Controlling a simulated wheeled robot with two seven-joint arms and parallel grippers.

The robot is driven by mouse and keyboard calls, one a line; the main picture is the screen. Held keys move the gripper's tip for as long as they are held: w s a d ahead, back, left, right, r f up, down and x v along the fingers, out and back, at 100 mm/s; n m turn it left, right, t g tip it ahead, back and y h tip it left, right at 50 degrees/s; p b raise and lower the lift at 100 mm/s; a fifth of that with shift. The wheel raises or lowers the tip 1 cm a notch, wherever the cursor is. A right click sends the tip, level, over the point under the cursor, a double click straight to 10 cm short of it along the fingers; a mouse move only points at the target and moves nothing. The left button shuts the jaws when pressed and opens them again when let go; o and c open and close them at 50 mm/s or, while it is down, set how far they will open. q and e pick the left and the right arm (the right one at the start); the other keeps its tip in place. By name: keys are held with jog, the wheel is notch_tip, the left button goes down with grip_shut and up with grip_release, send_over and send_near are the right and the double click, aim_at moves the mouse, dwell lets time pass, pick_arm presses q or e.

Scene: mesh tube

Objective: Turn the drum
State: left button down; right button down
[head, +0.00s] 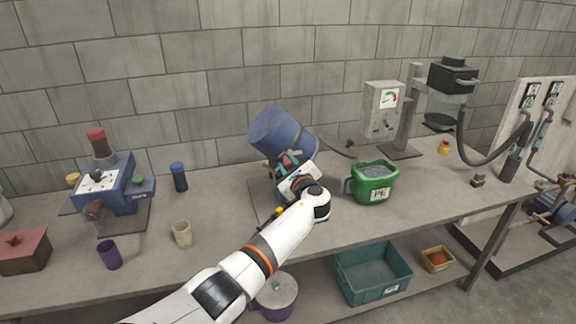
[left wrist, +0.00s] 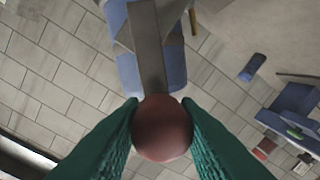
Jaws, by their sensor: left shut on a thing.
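The blue drum (head: 281,132) is tilted on its stand at the back middle of the bench. In the left wrist view the blue drum (left wrist: 150,72) shows behind a grey crank bar (left wrist: 147,45). A round red-brown knob (left wrist: 162,130) is at the near end of that bar. My left gripper (head: 287,164) is at the front of the drum. In the left wrist view its green fingers (left wrist: 162,108) press on both sides of the knob. My arm and wrist hide the lower drum and stand in the head view. My right gripper is not in view.
A green jug (head: 373,184) stands close right of my left wrist. A blue machine (head: 118,187), a dark blue cup (head: 179,177), a beige cup (head: 182,235) and a purple cup (head: 109,255) stand at left. A grey gauge box (head: 381,108) stands behind the jug.

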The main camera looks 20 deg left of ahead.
pick_arm(q)
jog(key=c, duration=1.1)
grip_release()
jog(key=shift+d, duration=0.1)
jog(key=b+v, duration=0.2)
jog(key=v, duration=1)
jog(key=shift+b, duration=0.35)
jog(key=shift+f, duration=0.25)
